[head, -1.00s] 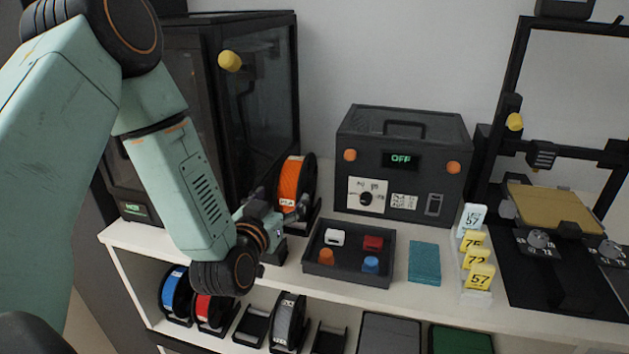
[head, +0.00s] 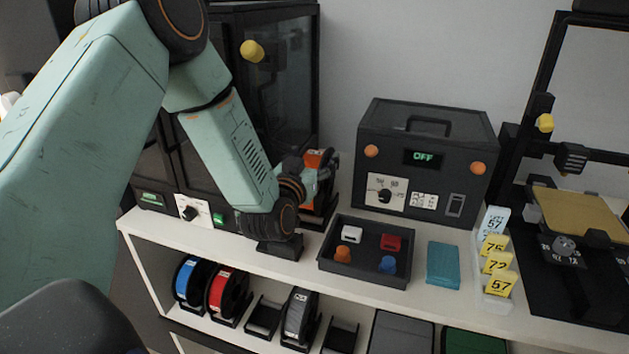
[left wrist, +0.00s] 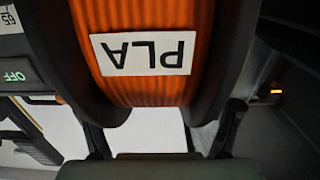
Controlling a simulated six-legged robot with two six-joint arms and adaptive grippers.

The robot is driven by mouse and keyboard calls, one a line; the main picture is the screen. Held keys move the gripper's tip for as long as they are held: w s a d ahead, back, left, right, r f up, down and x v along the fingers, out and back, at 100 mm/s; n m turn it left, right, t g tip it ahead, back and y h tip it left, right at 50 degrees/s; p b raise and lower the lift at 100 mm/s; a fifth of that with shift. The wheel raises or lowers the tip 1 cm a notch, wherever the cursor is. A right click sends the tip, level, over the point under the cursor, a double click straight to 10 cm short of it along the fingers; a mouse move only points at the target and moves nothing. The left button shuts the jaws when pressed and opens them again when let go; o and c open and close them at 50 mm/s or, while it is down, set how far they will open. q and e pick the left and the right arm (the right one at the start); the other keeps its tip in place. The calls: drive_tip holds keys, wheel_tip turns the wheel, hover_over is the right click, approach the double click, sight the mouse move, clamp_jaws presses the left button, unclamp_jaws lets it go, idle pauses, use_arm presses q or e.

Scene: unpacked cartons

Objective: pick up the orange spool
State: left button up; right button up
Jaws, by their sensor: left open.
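The orange spool (head: 313,159) stands on the white shelf top, between the dark cabinet and the box with the OFF display. In the head view my left gripper (head: 322,170) is in front of it and hides most of it. In the left wrist view the orange spool (left wrist: 135,88) fills the upper middle, with a white PLA label upside down and dark flanges at both sides. My left gripper (left wrist: 160,112) is open, one finger towards each side of the spool; I cannot tell whether they touch it. My right gripper is not in view.
A dark tray (head: 340,268) with small coloured parts lies right of the spool. The dark box (head: 470,135) stands behind it, the dark cabinet (head: 290,75) to the left. A teal block (head: 443,264) and number tags (head: 497,263) are further right. Several spools and holders fill the shelf below.

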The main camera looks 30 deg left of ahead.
use_arm(q)
drive_tip(key=shift+w, duration=0.45)
drive_tip(key=shift+d+r, duration=0.15)
drive_tip(key=shift+d, duration=0.1)
drive_tip(key=shift+a, duration=0.25)
drive_tip(key=shift+c, duration=1.3)
drive_tip(key=shift+d, duration=0.2)
drive_tip(key=c, duration=0.5)
drive_tip(key=shift+a, duration=0.1)
drive_tip(key=c, duration=0.6)
drive_tip(key=shift+r, duration=0.1)
clamp_jaws()
